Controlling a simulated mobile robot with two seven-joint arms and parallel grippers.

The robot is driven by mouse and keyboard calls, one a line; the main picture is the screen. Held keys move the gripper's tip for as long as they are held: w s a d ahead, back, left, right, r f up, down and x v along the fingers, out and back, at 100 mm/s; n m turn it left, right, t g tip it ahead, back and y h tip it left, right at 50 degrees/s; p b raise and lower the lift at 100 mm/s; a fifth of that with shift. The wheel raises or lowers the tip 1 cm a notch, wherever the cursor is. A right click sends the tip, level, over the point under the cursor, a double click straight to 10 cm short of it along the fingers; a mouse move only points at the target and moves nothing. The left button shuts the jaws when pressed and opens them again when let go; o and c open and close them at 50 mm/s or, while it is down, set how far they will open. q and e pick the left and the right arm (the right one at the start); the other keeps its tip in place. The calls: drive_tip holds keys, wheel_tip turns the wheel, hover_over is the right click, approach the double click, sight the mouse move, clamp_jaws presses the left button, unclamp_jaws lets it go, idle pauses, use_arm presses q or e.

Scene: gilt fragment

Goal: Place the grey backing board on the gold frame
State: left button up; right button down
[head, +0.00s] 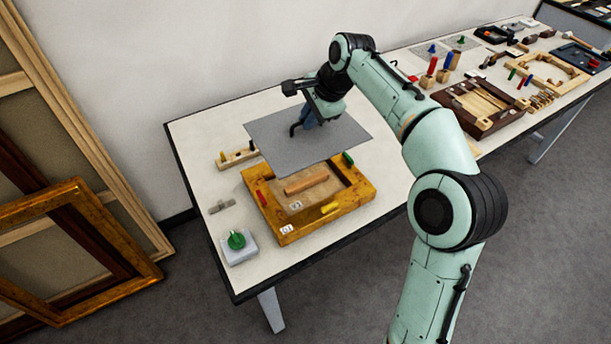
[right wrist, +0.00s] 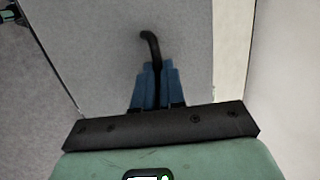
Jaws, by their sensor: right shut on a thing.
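The grey backing board (head: 340,137) is a flat thin sheet held above the table, over the rear part of the gold frame. My right gripper (head: 302,122) is shut on a black hooked handle on top of the board. In the right wrist view the blue fingers (right wrist: 155,88) close around the black handle (right wrist: 150,45), and the board (right wrist: 100,40) fills much of the picture. The gold frame (head: 350,197) lies flat on the table, its far side partly hidden by the board. My left gripper is not in view.
Inside the frame lies a wooden bar (head: 306,180). Red, yellow and green pieces sit on the frame's sides. A grey block with a green knob (head: 237,241) and a small wooden rack (head: 237,157) stand to the left. Trays and tools crowd the table's far right.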

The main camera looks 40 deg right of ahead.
sight(332, 143)
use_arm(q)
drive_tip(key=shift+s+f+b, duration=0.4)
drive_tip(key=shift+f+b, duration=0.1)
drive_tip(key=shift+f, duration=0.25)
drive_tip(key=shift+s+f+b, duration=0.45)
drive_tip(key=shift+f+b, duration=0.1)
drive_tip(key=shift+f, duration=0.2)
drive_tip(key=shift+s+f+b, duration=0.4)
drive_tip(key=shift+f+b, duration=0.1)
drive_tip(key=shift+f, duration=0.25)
use_arm(e)
drive_tip(key=shift+s+f, duration=0.1)
drive_tip(key=shift+f, duration=8.7)
drive_tip(key=shift+f+b, duration=0.3)
drive_tip(key=shift+f, duration=0.25)
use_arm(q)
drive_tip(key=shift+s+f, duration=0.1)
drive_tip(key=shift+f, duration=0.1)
use_arm(e)
drive_tip(key=c, duration=1.2)
unclamp_jaws()
drive_tip(key=v, duration=0.6)
drive_tip(key=p+v, duration=0.1)
drive_tip(key=v, duration=0.6)
drive_tip(key=shift+w+r, duration=0.1)
drive_tip(key=shift+w, duration=0.15)
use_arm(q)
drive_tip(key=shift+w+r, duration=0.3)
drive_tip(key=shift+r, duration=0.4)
